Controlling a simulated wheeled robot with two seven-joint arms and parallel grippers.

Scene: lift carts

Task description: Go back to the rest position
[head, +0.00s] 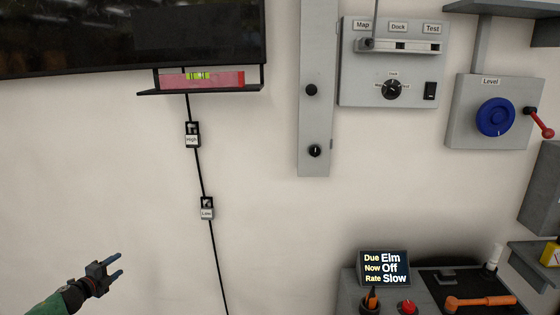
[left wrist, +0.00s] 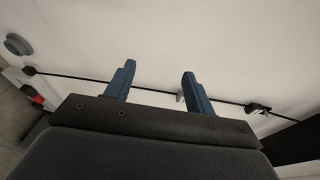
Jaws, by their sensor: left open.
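My left gripper (head: 117,265) is at the lower left of the head view, in front of the pale wall. Its two blue fingers are apart, with nothing between them. They also show in the left wrist view (left wrist: 157,84), spread open before the wall and a dark cord. My right gripper is in neither view.
A black cord with clips labelled High (head: 192,140) and Low (head: 207,213) runs down the wall. A shelf holds a red level (head: 215,79). Control panels (head: 390,62), a blue wheel (head: 495,117) and a bench display (head: 384,268) stand right.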

